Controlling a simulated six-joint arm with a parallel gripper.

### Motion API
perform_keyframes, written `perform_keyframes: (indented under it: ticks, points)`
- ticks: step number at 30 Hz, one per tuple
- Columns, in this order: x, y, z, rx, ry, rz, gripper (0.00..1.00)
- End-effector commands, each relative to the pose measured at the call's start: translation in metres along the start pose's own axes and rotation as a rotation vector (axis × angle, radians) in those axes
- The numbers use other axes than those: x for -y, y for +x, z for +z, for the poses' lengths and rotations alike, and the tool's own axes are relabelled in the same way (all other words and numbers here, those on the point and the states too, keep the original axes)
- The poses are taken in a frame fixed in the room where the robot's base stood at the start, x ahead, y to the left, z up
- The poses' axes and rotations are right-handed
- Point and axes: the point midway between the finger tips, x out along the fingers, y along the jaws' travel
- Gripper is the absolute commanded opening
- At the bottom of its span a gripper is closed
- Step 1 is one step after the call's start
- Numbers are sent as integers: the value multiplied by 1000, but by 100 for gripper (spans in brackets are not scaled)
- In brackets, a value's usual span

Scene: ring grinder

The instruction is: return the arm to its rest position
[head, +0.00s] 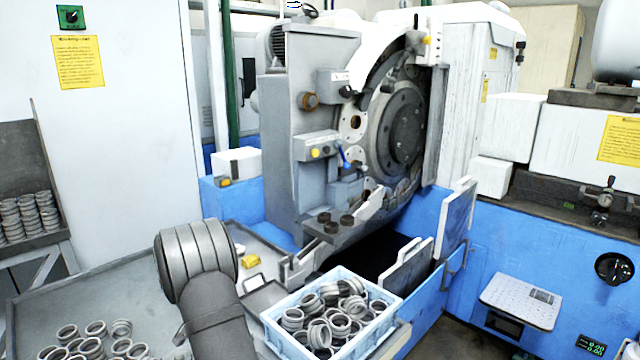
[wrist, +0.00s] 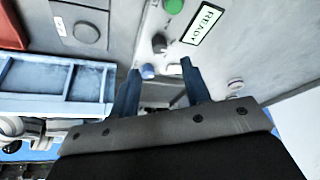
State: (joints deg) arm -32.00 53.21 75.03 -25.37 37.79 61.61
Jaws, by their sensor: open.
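My gripper (wrist: 160,84) shows in the wrist view, with two blue fingers apart and nothing between them. It is in front of a grey control panel (wrist: 225,75) with a READY label (wrist: 203,24), a green button (wrist: 173,6) and small knobs. I cannot tell how far the fingertips are from the panel. In the head view, part of my grey arm (head: 205,290) rises from the bottom edge. My gripper is not visible there.
A blue crate (head: 280,345) of metal rings stands right of my arm; its side (wrist: 50,103) shows in the wrist view. Loose rings (head: 95,330) lie on the left table. The grinder (head: 400,125) stands behind, with open flaps (head: 408,265) near the crate.

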Motion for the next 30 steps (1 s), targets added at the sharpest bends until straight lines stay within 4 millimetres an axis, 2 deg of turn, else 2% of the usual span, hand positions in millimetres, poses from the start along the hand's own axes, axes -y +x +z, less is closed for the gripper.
perform_keyframes:
  ticks: [1,16,17,18,21,30]
  points:
    - [0,-11,0,-1,0,-1,43]
    - [1,-106,0,-1,-1,-2,43]
    - [0,-104,2,3,-1,2,43]
    - [-1,-91,2,5,-1,5,43]
    - [-1,-70,2,5,-1,5,43]
    - [-1,-13,1,2,0,2,43]
